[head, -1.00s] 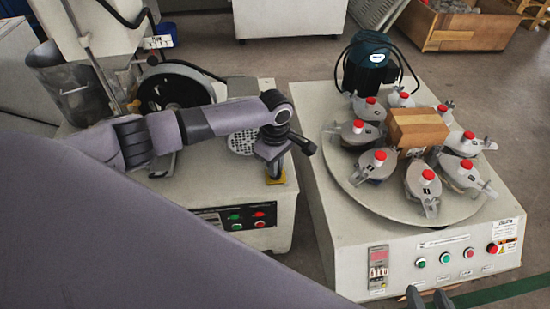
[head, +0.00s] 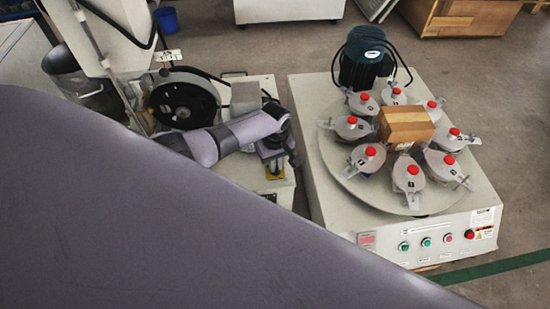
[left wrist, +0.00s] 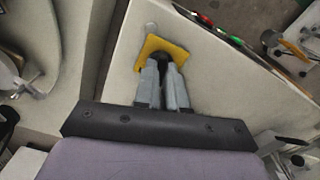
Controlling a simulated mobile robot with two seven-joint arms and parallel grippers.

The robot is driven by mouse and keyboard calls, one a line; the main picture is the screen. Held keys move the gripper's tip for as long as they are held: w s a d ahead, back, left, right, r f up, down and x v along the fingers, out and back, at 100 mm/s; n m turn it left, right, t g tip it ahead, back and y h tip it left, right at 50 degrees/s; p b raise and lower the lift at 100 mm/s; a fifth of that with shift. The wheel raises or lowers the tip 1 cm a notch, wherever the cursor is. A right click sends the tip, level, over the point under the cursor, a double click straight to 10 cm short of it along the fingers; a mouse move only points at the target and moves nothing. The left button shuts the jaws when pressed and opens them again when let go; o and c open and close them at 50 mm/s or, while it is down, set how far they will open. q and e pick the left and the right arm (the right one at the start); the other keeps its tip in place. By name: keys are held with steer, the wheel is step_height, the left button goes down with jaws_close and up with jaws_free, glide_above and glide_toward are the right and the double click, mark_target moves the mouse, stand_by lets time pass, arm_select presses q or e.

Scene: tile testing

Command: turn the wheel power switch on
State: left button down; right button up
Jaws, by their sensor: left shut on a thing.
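The wheel power switch is a black knob (left wrist: 164,57) on a yellow plate (left wrist: 150,45), on the cream top of the left machine near its edge. The yellow plate also shows in the head view (head: 275,175), below my gripper. My left gripper (left wrist: 164,70) points down at the plate, with its two grey fingers close together and shut on the knob. It also shows in the head view (head: 272,167). The fingers hide part of the knob, so I cannot tell its turned position. My right gripper is not in view.
A black wheel (head: 183,97) stands behind my left arm. My own purple arm covers the lower left of the head view.

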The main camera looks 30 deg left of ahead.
arm_select(q)
steer(key=m, duration=0.6)
steer(key=shift+s+d+p, duration=0.1)
steer(key=shift+p, duration=0.3)
steer(key=m, duration=0.6)
stand_by(0.3)
steer(key=c, duration=1.2)
jaws_free()
